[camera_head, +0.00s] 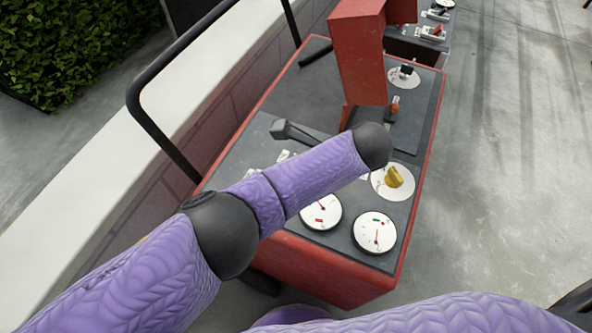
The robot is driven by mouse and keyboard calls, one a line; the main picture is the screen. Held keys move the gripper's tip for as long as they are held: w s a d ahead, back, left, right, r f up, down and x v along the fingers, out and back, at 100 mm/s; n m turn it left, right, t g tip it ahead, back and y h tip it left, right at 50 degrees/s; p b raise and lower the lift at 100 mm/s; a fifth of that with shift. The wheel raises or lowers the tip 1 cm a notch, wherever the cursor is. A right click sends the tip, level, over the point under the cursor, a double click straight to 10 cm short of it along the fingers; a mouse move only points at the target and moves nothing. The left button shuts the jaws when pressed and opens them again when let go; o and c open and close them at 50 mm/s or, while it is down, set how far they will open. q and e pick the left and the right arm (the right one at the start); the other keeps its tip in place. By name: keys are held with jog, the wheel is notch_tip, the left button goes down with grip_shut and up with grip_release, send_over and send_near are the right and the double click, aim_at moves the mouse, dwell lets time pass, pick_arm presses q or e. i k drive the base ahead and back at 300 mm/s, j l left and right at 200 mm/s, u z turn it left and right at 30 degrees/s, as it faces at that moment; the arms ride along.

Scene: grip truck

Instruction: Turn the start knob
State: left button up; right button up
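A yellow knob (394,177) stands on a round white dial plate on the dark top panel of a red machine (325,270). A smaller black knob (406,71) sits on another white plate farther back. I cannot read labels that tell which is the start knob. My purple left arm reaches across the panel from the lower left. Its rounded black end lies just left of and above the yellow knob in the picture; I cannot tell if they touch. No fingers of my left gripper show. My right arm crosses the bottom edge, and its gripper is not visible.
Two round white gauges (375,232) are at the panel's near end. A small red control (394,107) and a tall red post (358,55) stand farther back. A black bar handle (150,115) rises at the left beside a pale wall. Open concrete floor (505,170) lies right.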

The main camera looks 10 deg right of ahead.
aim_at(407, 69)
jog(key=k+l, duration=0.2)
jog(key=l, duration=0.2)
jog(key=k+l, duration=0.2)
jog(key=l, duration=0.2)
jog(key=k+l, duration=0.2)
jog(key=l, duration=0.2)
